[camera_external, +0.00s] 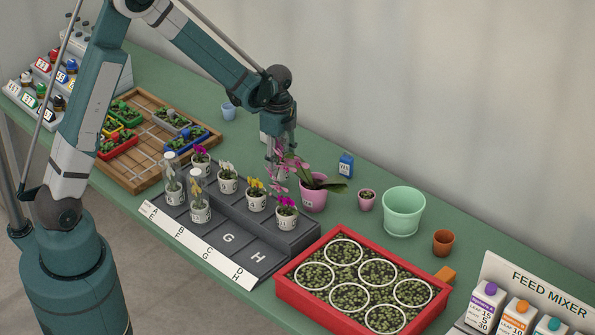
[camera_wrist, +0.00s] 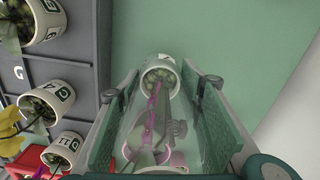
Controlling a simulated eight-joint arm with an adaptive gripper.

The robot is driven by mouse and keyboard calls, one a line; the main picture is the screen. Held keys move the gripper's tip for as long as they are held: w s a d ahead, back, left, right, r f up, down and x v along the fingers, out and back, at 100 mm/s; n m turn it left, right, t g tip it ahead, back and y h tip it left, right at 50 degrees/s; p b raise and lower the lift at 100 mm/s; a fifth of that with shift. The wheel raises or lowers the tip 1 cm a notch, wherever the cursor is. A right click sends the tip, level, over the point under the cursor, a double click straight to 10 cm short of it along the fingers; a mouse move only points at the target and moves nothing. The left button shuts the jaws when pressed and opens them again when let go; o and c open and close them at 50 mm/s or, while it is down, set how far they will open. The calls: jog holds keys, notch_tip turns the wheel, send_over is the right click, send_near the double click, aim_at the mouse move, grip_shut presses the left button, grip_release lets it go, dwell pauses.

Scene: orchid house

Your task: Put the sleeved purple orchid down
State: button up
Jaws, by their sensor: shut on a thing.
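My gripper (camera_external: 281,150) points down over the green table, behind the dark lettered rack (camera_external: 255,250). In the wrist view its two fingers (camera_wrist: 162,92) are shut on the sleeved purple orchid (camera_wrist: 150,125). That orchid has purple flowers inside a clear sleeve, and its white pot (camera_wrist: 160,72) shows beyond the fingertips, over green tabletop. In the external view the held plant is hard to separate from the pink flowers around it. I cannot tell whether its pot touches the table.
The rack holds several white-potted orchids, two in clear sleeves (camera_external: 174,186) (camera_external: 200,205). A pink-potted orchid (camera_external: 313,198) stands close to my gripper. A blue box (camera_external: 346,165), small pink pot (camera_external: 367,200), mint pot (camera_external: 403,212) and red tray (camera_external: 290,294) are to the right.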

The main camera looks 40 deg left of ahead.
jog(key=shift+f, duration=1.5)
jog(key=shift+f, duration=0.15)
jog(key=o, duration=1)
jog(key=shift+r+p, duration=0.45)
jog(key=shift+r, duration=5.7)
